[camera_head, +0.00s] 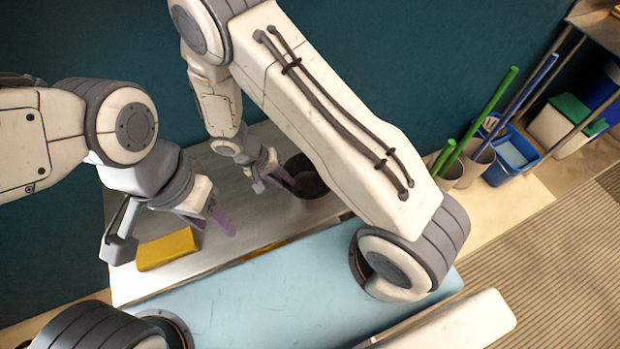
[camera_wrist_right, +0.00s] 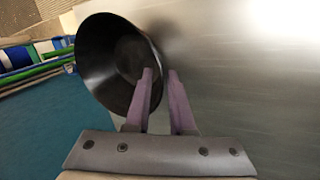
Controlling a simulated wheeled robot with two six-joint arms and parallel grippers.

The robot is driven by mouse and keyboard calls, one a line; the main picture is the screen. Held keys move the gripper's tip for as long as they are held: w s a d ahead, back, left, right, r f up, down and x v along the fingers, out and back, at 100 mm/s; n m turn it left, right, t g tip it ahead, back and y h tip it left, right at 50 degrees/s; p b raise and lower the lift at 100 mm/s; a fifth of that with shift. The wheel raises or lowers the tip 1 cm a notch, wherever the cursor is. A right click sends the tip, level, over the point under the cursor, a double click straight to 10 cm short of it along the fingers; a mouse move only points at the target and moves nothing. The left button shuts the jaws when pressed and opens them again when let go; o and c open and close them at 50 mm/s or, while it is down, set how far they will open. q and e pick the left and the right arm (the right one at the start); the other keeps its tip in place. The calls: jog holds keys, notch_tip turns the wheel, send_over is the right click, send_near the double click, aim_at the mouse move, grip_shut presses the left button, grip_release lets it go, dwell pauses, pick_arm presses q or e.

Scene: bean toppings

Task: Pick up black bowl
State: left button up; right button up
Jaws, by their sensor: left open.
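The black bowl (camera_head: 309,178) stands at the far right of the metal table, partly hidden by my right arm. In the right wrist view the bowl (camera_wrist_right: 108,62) shows its hollow inside. My right gripper (camera_head: 275,180) is at the bowl's left side. In its wrist view the purple fingers (camera_wrist_right: 161,75) are close together at the rim, one over the bowl's inside and the other outside. Whether they press on the wall is unclear. My left gripper (camera_head: 170,235) is open and empty above the table, near a yellow block.
The yellow block (camera_head: 168,249) lies on the metal table (camera_head: 215,255) at the left. A light blue surface (camera_head: 270,300) is in front. Blue bins (camera_head: 512,155) and cups with green and blue sticks (camera_head: 478,160) stand at the right. The table's middle is clear.

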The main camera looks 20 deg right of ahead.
aim_at(294, 190)
jog(key=x, duration=0.3)
jog(key=shift+s+d+f+p, duration=0.1)
jog(key=shift+s+f+p, duration=0.1)
jog(key=shift+p, duration=0.1)
grip_shut()
jog(key=shift+r, duration=0.1)
jog(key=shift+w+r, duration=0.1)
jog(key=shift+r, duration=0.3)
jog(key=r+b, duration=0.2)
jog(key=r, duration=0.1)
jog(key=shift+s+d+r, duration=0.1)
jog(key=shift+s+r, duration=0.1)
jog(key=shift+s, duration=0.15)
jog(key=s+d+r+p, duration=0.1)
jog(key=s+d+r, duration=0.2)
jog(key=s+r, duration=0.3)
jog(key=shift+s+d+r+p, duration=0.35)
jog(key=shift+s+d+r, duration=0.05)
jog(key=shift+s, duration=1.75)
